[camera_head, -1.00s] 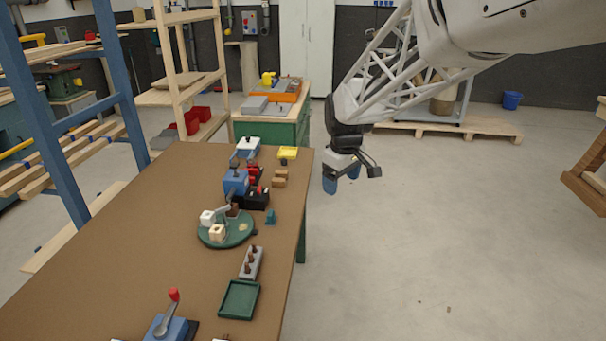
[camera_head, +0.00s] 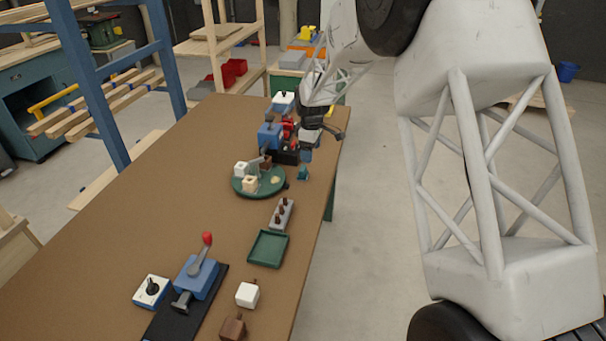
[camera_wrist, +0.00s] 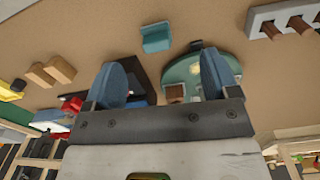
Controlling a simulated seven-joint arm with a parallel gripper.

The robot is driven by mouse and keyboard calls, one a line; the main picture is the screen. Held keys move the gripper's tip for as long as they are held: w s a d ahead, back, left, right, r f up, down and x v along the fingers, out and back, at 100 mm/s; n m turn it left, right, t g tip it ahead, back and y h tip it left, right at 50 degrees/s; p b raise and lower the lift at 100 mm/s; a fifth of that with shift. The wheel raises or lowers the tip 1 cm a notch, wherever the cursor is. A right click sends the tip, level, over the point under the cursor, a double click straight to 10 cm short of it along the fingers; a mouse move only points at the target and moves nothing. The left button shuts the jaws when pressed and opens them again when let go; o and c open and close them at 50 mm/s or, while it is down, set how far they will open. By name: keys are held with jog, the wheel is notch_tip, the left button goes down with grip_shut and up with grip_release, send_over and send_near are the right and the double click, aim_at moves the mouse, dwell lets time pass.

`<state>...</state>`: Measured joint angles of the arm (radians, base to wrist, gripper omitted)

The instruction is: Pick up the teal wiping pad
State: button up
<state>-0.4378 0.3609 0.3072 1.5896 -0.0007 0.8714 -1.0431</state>
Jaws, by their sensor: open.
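The teal wiping pad (camera_head: 303,174) is a small block on the brown table, near its right edge and right of the round green turntable (camera_head: 240,187). In the wrist view the pad (camera_wrist: 156,37) lies beyond my fingertips, roughly in line with the gap between them. My gripper (camera_head: 307,154) is over the table's right edge, just above and beyond the pad in the head view. The wrist view shows my gripper (camera_wrist: 163,70) with its two blue fingers wide apart and nothing between them.
Blue machine (camera_head: 270,135) and red and black parts stand close beside my gripper. A grey rack with brown pegs (camera_head: 282,213) and a green tray (camera_head: 268,248) lie nearer.

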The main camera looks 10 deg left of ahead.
aim_at(303, 168)
jog(key=shift+n, duration=0.5)
jog(key=a+f, duration=0.1)
jog(key=w+a+f, duration=0.1)
jog(key=a+f, duration=0.1)
jog(key=shift+w+a+f, duration=0.15)
jog(key=shift+a+f, duration=0.05)
jog(key=shift+f, duration=0.05)
jog(key=shift+f, duration=1.3)
jog(key=shift+w+d+f, duration=0.1)
jog(key=shift+d+f, duration=0.05)
jog(key=shift+f, duration=2.45)
jog(key=c, duration=1.1)
jog(key=shift+o, duration=0.2)
